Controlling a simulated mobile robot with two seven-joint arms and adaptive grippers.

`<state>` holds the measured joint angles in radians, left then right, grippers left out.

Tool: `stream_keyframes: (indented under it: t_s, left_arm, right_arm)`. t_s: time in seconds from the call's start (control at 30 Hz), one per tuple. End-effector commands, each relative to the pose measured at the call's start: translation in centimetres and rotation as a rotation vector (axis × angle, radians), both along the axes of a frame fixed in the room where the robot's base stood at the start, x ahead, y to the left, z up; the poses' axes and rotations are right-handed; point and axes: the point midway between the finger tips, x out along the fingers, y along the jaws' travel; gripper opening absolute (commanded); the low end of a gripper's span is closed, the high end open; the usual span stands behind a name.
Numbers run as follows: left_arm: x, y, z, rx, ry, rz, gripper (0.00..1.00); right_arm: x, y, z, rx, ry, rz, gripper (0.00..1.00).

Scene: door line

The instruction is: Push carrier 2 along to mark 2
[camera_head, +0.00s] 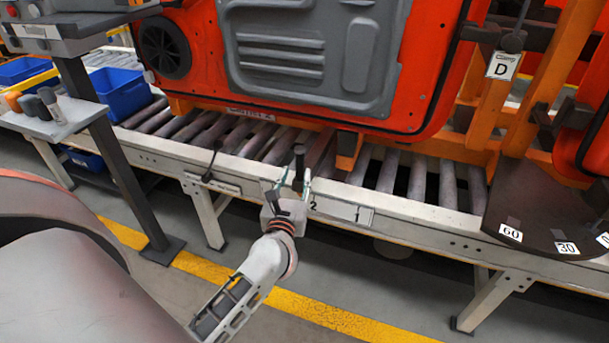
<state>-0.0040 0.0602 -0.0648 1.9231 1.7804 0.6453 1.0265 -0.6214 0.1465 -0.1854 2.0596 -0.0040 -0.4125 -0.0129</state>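An orange carrier (346,161) stands on the roller conveyor and bears a large red door with a grey inner panel (318,45). A small plate on its lower edge (250,113) seems to read as a carrier label, too small to be sure. Mark 2 (314,205) is on the conveyor's front rail, just left of mark 1 (357,213). My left gripper (294,178) is at the front rail by mark 2, pointing up and away. A dark upright post with a black knob (299,151) shows at its fingers; whether they grip it cannot be told. My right gripper is out of view.
The conveyor rail (430,236) runs across the picture. Another orange carrier frame with clamp tag D (503,65) and a dark dial plate (545,215) stand at right. Blue bins (122,92) and a grey stand (110,140) are at left.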

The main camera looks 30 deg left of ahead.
Motion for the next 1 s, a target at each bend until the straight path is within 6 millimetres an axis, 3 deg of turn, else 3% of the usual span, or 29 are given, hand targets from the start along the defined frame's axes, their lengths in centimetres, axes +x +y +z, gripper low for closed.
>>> stream_keyframes:
  t_s: [0.27, 0.7, 1.0]
  left_arm:
    - [2.0, 1.3, 0.4, 0.001, -0.002, -0.009, 0.33]
    - [7.5, 3.8, 0.3, 0.000, -0.001, -0.009, 0.33]
    - [8.3, 4.2, 0.3, 0.000, -0.001, -0.009, 0.33]
  right_arm:
    - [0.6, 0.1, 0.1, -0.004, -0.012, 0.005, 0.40]
    - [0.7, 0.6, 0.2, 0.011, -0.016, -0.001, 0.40]
    - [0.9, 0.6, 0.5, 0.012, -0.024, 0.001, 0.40]
